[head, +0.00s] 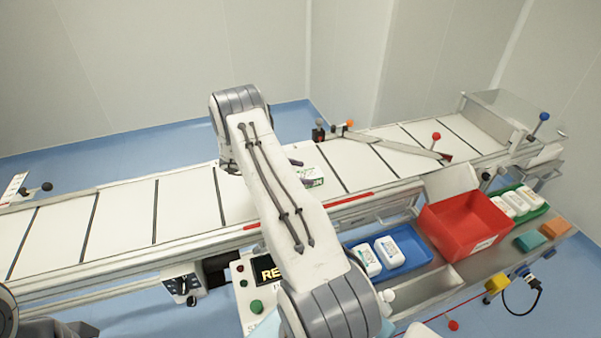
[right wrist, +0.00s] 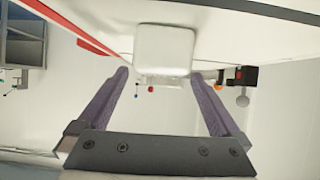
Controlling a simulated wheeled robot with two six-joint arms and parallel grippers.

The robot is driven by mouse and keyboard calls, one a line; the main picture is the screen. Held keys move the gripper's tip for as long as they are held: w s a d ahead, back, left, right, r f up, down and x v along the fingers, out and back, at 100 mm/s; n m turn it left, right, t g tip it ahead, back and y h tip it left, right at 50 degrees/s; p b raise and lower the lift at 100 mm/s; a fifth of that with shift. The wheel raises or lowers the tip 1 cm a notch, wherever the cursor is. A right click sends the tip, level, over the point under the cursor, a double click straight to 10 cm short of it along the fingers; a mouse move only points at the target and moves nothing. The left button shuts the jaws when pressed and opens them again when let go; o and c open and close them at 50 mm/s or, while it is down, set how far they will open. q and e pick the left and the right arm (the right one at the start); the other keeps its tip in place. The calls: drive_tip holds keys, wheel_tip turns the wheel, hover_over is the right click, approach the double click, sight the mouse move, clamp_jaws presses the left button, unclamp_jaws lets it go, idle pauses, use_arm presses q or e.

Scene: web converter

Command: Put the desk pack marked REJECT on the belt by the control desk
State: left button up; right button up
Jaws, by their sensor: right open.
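A white pack with a green label (head: 312,177) lies on the white belt (head: 190,205), partly hidden behind my right arm. I cannot read a REJECT mark on it. In the right wrist view a plain white pack (right wrist: 165,48) sits just beyond the fingertips, roughly between them. My right gripper (right wrist: 158,73) is open and empty, with a purple finger on each side. In the head view it is mostly hidden by its own forearm, at the pack. The control desk (head: 243,272) stands at the belt's near side; its screen (head: 268,268) shows letters starting "RE". My left gripper is not in view.
Right of the desk are a blue tray (head: 414,262) with white packs, a red bin (head: 462,228) and a green tray (head: 541,209) with several white packs. A diagonal guide bar (head: 405,148) with a red knob crosses the belt. The belt's left part is clear.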

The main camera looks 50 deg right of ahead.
drive_tip(key=b+v, duration=0.3)
drive_tip(key=v, duration=0.9)
drive_tip(key=shift+w+r, duration=0.1)
